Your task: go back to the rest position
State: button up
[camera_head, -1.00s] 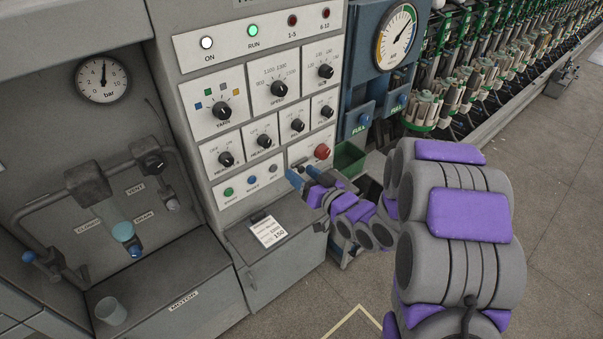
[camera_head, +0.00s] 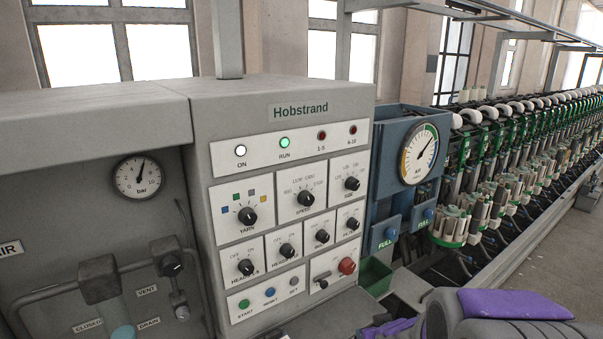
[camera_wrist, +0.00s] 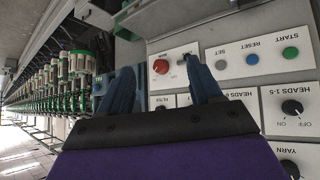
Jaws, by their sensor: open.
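My gripper (camera_wrist: 158,75) shows in the wrist view with two blue fingers spread apart and nothing between them. It faces the control panel, near a small toggle lever (camera_head: 321,279) and a red knob (camera_head: 347,265). In the wrist view the red knob (camera_wrist: 161,67) lies between the fingers in the picture; I cannot tell the distance. In the head view only part of my purple and grey arm shows at the bottom right, and the gripper is out of sight there.
The winder's control panel (camera_head: 243,172) has rows of dials, lamps and buttons. A blue gauge unit (camera_head: 385,160) stands to its right, with a green bin (camera_head: 375,276) below. A pressure gauge (camera_head: 138,176) and pipes (camera_head: 62,287) are on the left. Open floor (camera_head: 560,245) lies at the right.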

jog(key=s+a+m+g+b, duration=0.1)
jog(key=s+a+g+b, duration=0.2)
jog(key=s, duration=3.1)
jog(key=g+b, duration=0.3)
jog(key=g, duration=0.4)
jog(key=shift+s+f+m+g, duration=0.15)
jog(key=shift+f+m+g, duration=0.15)
jog(key=shift+m, duration=0.1)
jog(key=shift+a, duration=0.1)
